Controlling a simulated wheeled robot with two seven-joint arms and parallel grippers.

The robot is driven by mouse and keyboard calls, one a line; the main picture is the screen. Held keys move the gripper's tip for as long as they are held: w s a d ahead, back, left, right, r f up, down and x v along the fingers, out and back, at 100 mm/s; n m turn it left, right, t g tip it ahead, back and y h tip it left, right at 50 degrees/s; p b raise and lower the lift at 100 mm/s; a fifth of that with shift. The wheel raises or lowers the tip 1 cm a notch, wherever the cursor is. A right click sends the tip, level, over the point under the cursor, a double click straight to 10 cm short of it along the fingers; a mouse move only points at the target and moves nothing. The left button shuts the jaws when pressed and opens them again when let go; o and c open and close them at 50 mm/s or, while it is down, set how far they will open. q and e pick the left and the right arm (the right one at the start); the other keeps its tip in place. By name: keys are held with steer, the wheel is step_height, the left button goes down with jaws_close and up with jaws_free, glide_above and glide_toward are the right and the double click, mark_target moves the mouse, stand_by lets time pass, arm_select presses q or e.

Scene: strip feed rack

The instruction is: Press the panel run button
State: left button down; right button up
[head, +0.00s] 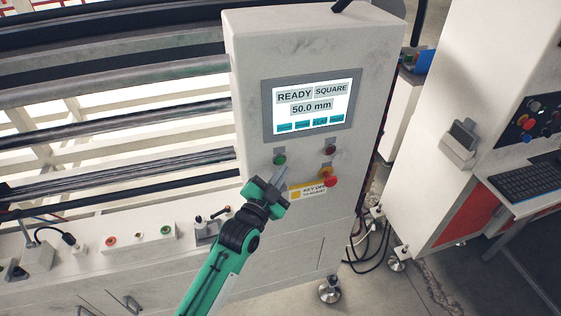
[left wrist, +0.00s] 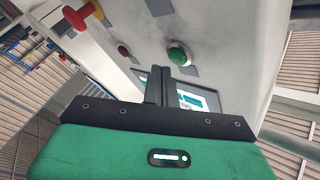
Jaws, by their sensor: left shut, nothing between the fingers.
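The white control panel (head: 240,60) stands upright with a lit screen (head: 310,107) reading READY, SQUARE and 50.0 mm. Below the screen are a green button (head: 280,160) at left and a small dark red button (head: 330,150) at right. A red mushroom knob (head: 330,182) sits below them. My left gripper (head: 280,177) is shut and empty, just below the green button in the head view. In the left wrist view its fingers (left wrist: 157,85) point toward the panel, with the green button (left wrist: 178,55) close by; contact cannot be told. My right gripper is out of view.
A yellow-marked KEY label (head: 312,190) is right of my gripper. A lower console (head: 90,255) with buttons and levers extends left. A second cabinet with a keyboard (head: 525,180) stands at right. Cables (head: 370,240) hang between the cabinets.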

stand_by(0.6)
arm_select(q)
steer(key=shift+w+a, duration=0.15)
steer(key=shift+w, duration=0.25)
steer(key=shift+w+a, duration=0.1)
steer(key=shift+w, duration=0.3)
stand_by(0.5)
steer(key=shift+s, duration=0.15)
steer(key=shift+s+d+p, duration=0.25)
steer(key=shift+s+p, duration=0.2)
steer(key=shift+s, duration=0.25)
